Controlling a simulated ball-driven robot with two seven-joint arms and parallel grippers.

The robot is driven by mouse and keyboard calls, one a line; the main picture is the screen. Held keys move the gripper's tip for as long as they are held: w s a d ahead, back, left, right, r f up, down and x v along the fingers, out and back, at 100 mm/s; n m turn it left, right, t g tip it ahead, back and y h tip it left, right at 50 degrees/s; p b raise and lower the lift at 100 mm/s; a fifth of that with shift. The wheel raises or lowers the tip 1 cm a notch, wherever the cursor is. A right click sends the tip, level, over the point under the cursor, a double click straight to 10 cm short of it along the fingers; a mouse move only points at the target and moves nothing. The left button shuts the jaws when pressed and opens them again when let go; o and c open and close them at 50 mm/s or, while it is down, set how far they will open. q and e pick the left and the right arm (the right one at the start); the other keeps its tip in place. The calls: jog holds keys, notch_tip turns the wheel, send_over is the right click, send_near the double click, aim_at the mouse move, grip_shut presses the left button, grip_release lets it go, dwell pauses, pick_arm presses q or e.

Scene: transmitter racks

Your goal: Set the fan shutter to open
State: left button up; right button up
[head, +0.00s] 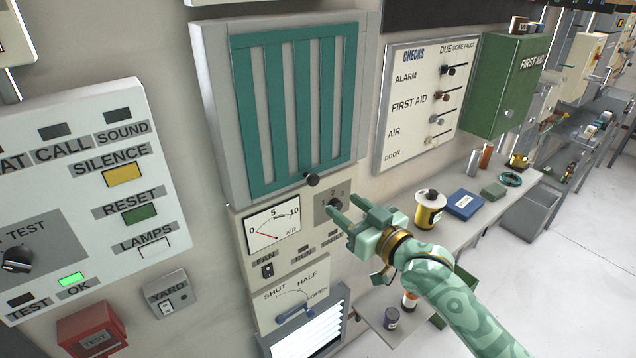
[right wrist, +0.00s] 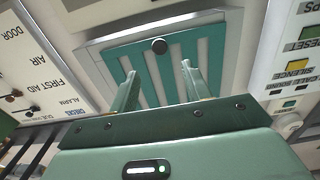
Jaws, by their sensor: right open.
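A lever with a blue handle (head: 295,312) sits on a pale plate marked SHUT, HALF and OPEN at the bottom of the head view. I cannot tell its exact setting. Bright slats (head: 312,336) show just below it. My right gripper (head: 342,216) is open and empty, above and to the right of the lever, near a small numbered dial (head: 333,205). In the right wrist view its two fingers (right wrist: 160,70) are spread, with nothing between them but the teal panel behind. The lever does not show there. My left gripper is not in view.
A teal slatted panel (head: 295,105) with a black knob (head: 312,180) hangs above the AIR gauge (head: 272,227) and FAN switch (head: 267,270). A shelf at right holds a yellow canister (head: 430,212) and a blue box (head: 465,204). A YARD switch (head: 170,294) is left.

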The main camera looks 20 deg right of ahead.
aim_at(315, 182)
jog(key=x, duration=1)
jog(key=shift+f+p, duration=0.1)
jog(key=shift+p, duration=0.2)
jog(key=shift+d, duration=0.1)
